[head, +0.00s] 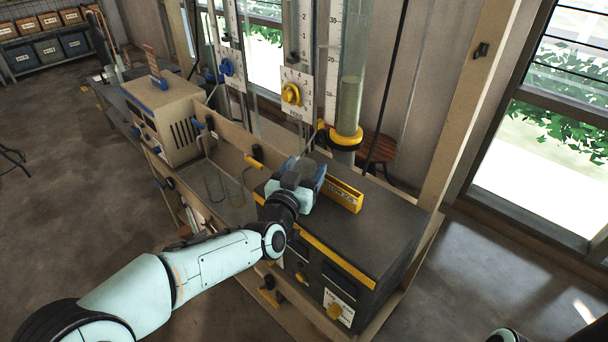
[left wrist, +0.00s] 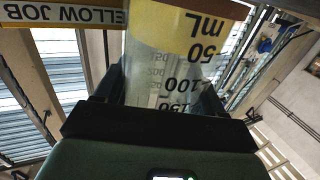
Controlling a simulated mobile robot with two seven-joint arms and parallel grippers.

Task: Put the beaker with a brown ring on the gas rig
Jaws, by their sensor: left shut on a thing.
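My left gripper (head: 313,183) is over the dark-topped box with yellow trim (head: 385,227), beside a yellow sign (head: 343,194). In the left wrist view it is shut on a clear beaker (left wrist: 150,72), with black marks reading 50 mL, 100 and 150 upside down.
Behind the box stand a tall tube with a yellow collar (head: 346,136) and panels with a yellow knob (head: 291,94) and a blue knob (head: 228,67). A tan cabinet (head: 166,115) is at the left. A wooden post (head: 480,90) rises right of the box. The box top's right part is clear.

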